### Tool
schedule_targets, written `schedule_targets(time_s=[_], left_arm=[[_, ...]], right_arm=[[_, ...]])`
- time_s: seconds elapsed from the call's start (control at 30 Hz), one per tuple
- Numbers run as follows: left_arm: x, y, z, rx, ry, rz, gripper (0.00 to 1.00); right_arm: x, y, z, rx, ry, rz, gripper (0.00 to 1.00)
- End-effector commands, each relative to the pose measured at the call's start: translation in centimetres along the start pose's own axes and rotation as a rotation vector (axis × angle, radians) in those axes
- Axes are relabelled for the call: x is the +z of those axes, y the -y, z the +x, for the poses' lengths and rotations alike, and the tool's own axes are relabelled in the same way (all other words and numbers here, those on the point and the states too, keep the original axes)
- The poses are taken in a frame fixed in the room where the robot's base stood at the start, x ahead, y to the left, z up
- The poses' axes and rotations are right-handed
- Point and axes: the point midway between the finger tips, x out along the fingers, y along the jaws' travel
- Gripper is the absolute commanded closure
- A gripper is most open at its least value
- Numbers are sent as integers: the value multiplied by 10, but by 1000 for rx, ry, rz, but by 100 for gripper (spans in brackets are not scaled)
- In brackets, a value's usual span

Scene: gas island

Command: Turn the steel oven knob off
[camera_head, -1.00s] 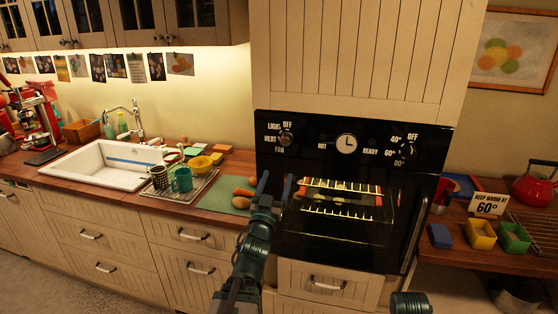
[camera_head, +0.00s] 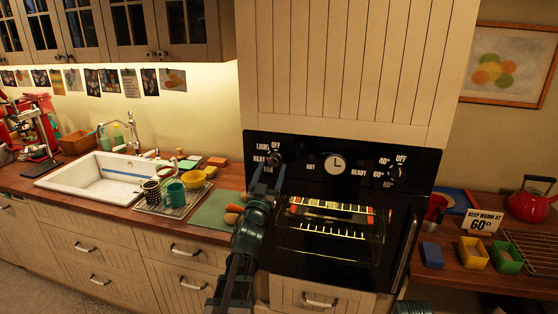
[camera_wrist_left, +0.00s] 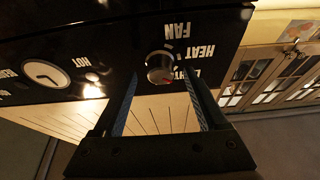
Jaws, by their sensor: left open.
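The black oven panel (camera_head: 315,168) carries two knobs. The left knob (camera_head: 274,158) has OFF, LIGHT, HEAT and FAN around it; the right knob (camera_head: 395,172) has OFF and temperatures. My left gripper (camera_head: 266,180) is open just below and in front of the left knob. In the left wrist view, the panel is upside down and the steel left knob (camera_wrist_left: 160,68) appears beyond and between the open fingertips (camera_wrist_left: 160,76), with no clear contact. Its exact pointer setting is too small to read.
The oven window (camera_head: 330,225) is lit inside, with a handle (camera_head: 405,245) at its right. A sink (camera_head: 100,175), mugs and a green board (camera_head: 212,212) are on the left counter. Yellow (camera_head: 473,252) and green boxes (camera_head: 505,257) and a red kettle (camera_head: 532,200) stand right.

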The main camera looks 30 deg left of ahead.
Motion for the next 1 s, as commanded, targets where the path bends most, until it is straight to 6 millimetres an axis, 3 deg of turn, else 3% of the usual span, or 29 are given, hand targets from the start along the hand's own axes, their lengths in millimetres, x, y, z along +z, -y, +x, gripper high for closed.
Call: schedule_targets(time_s=[0.2, 0.57, 0.9, 1.0], left_arm=[[-2, 8, 14, -2, 0, 1, 25], [-2, 8, 15, -2, 0, 0, 27], [-2, 8, 15, -2, 0, 1, 88], [-2, 8, 15, -2, 0, 1, 100]], right_arm=[[1, -1, -7, 0, 0, 0, 0], [0, -1, -7, 0, 0, 0, 0], [0, -1, -7, 0, 0, 0, 0], [0, -1, -7, 0, 0, 0, 0]])
